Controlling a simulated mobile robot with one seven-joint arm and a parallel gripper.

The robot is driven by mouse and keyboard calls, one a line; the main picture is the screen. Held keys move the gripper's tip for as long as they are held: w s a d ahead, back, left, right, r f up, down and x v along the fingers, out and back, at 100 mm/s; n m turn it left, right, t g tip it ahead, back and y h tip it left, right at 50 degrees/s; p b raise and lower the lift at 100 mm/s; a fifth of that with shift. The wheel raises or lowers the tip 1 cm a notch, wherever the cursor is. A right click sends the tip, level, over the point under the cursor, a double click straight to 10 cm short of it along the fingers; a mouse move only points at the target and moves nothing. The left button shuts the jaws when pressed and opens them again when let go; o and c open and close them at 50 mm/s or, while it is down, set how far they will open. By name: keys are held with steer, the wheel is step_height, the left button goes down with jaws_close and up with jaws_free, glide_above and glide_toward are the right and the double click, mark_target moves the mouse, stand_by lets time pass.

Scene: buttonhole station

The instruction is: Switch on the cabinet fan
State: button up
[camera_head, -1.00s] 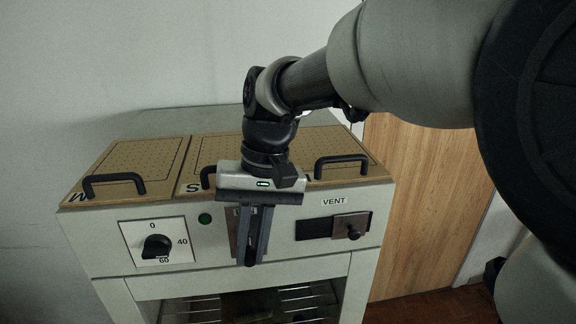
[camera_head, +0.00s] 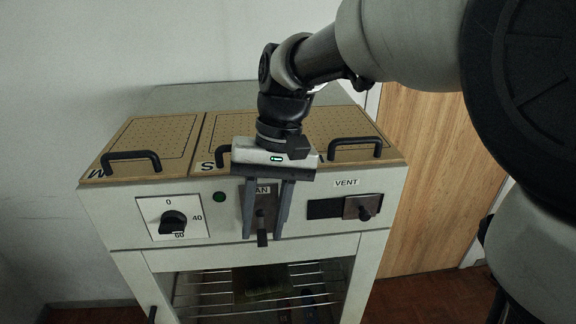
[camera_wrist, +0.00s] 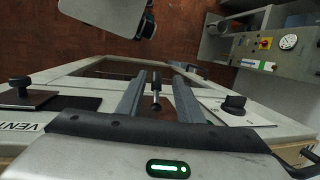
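The fan switch is a dark lever (camera_head: 262,238) on a brown-grey plate (camera_head: 264,203) at the middle of the cabinet's front panel. The lever points downward. Its label is partly hidden by my gripper; only "AN" shows. My gripper (camera_head: 265,232) hangs in front of the plate, fingers pointing down and spread apart. The lever lies between the fingers with a gap on each side. In the wrist view the lever (camera_wrist: 156,91) also shows between the two open fingers (camera_wrist: 158,98). I cannot tell how deep the fingertips reach around it.
A dial (camera_head: 173,222) marked 0, 40, 60 and a dark green lamp (camera_head: 219,197) sit left of the switch. A VENT slider (camera_head: 362,208) sits right. Lids with black handles (camera_head: 131,157) are on top. A wire rack (camera_head: 190,291) is below.

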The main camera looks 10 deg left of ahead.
steer(key=p+v, duration=0.1)
steer(key=v, duration=1.6)
steer(key=shift+r, duration=0.25)
